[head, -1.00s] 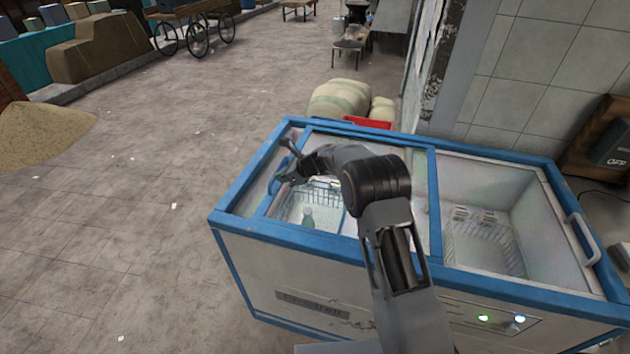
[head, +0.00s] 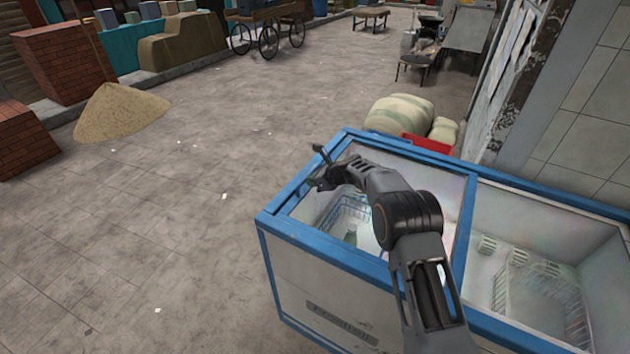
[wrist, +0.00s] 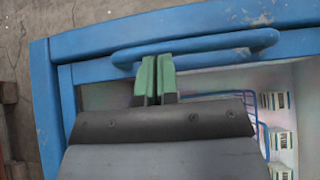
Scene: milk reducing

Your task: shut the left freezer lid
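The left freezer lid, a glass pane in a blue frame (wrist: 68,105), lies across the left part of the blue-and-white freezer (head: 315,290). Its blue loop handle (wrist: 196,50) lies beside the freezer's blue outer rim (wrist: 200,20) in the wrist view. My gripper (head: 320,182) is at the freezer's left end. Its green fingers (wrist: 156,75) are close together, with their tips at the handle's near bar. I cannot tell any grip on the handle. In the head view my arm hides the handle and part of the lid.
The right compartment (head: 545,230) shows a wire basket and cartons. Sacks (head: 398,115) and a red crate (head: 427,144) stand behind the freezer. A tiled wall is at the right. Floor at the left (head: 150,230) is open.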

